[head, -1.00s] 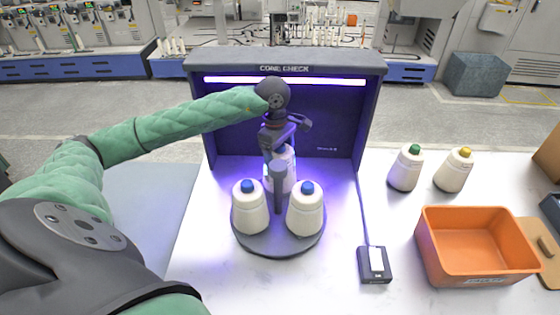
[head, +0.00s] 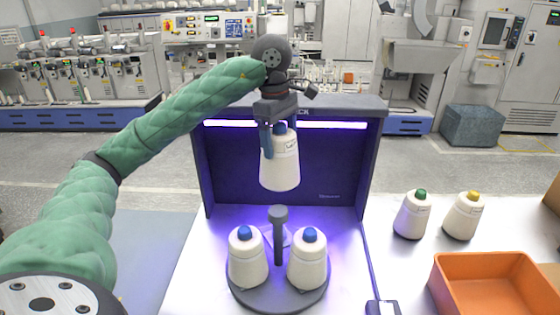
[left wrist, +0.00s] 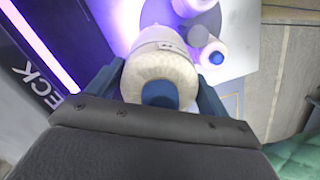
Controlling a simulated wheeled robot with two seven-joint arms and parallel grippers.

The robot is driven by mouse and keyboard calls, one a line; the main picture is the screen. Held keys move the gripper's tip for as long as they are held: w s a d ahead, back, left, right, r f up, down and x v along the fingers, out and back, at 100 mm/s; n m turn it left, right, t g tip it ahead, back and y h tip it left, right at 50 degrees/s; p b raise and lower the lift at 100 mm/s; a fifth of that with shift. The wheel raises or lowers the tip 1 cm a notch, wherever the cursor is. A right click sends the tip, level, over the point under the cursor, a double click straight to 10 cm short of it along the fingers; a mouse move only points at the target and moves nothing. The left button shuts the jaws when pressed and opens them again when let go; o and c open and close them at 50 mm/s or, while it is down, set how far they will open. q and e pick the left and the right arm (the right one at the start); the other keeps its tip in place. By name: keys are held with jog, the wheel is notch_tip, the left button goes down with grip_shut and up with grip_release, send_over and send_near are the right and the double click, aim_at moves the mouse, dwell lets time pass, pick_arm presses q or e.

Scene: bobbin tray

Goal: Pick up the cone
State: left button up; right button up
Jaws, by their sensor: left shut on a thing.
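A white cone (head: 280,165) with a blue tip hangs upright in my left gripper (head: 281,133), in front of the dark panel of the cone check booth. The gripper is shut on it near its top. In the left wrist view the held cone (left wrist: 160,72) sits between the two fingers, blue tip toward the camera. Two more white cones with blue tips, a left one (head: 247,262) and a right one (head: 307,262), stand on the round dark tray (head: 278,299) below. The tray's back place is bare. My right gripper is not in view.
The booth (head: 210,175) with a lit purple strip stands behind the tray. A green-tipped cone (head: 412,217) and a yellow-tipped cone (head: 463,217) stand at the right, behind an orange bin (head: 485,292). A small dark device (head: 382,308) lies right of the tray.

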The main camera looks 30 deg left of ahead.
aim_at(281, 124)
pick_arm(q)
notch_tip(281, 124, up, 5)
jog(key=shift+r, duration=1.2)
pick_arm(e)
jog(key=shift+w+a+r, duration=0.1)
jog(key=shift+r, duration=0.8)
pick_arm(q)
jog(key=shift+r, duration=0.25)
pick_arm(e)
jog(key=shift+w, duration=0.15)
